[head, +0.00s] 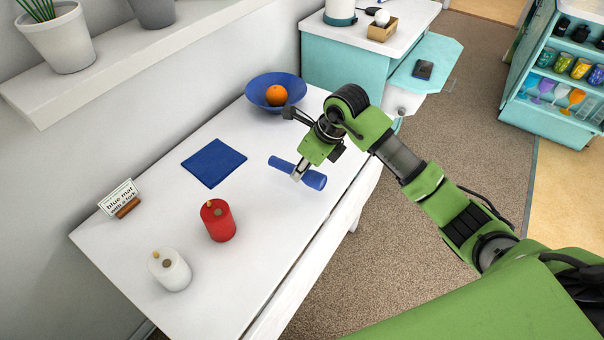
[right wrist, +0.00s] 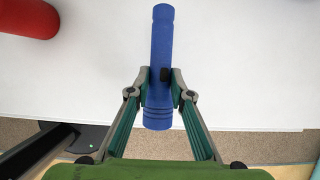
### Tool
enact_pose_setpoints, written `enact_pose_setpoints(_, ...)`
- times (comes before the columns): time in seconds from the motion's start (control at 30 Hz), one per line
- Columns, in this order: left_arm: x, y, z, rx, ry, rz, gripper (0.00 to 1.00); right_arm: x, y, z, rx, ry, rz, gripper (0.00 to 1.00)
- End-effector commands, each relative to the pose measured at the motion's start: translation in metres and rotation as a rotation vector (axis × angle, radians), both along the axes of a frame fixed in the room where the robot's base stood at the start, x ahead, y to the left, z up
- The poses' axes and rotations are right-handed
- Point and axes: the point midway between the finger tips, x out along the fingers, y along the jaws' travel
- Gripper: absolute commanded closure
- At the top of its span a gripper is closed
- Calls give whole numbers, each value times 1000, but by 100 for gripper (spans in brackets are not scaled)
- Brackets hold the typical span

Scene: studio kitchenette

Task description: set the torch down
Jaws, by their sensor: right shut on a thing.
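The torch (head: 314,180) is a blue cylinder with a wider ringed end. My right gripper (head: 299,173) is shut on it around its middle, over the white table near its front edge. In the right wrist view the torch (right wrist: 161,40) lies lengthwise between the two fingers of the gripper (right wrist: 160,88). I cannot tell whether the torch touches the table top (head: 250,200). A blue mat (head: 214,163) lies flat to the left of the torch, with bare table between them. My left gripper is not in view.
A red canister (head: 218,222) and a white canister (head: 170,270) stand on the near part of the table. A small sign (head: 120,197) stands by the wall. A blue bowl (head: 262,92) with an orange (head: 276,95) stands at the far end. Bare table surrounds the torch.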

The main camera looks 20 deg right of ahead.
Motion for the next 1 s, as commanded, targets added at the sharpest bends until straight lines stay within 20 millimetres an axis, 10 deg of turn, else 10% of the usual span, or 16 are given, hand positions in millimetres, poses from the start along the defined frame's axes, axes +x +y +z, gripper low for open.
enact_pose_setpoints(0.7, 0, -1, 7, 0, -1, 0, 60, 8, -3, -42, 0, -2, 1, 100)
enact_pose_setpoints(0.73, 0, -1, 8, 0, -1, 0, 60, 7, -3, -41, 0, -2, 1, 72)
enact_pose_setpoints(0.77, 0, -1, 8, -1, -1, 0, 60, 7, -3, -41, -1, -1, 1, 64)
enact_pose_setpoints(1.0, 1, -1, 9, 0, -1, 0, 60, 7, -3, -41, 0, -1, 0, 63)
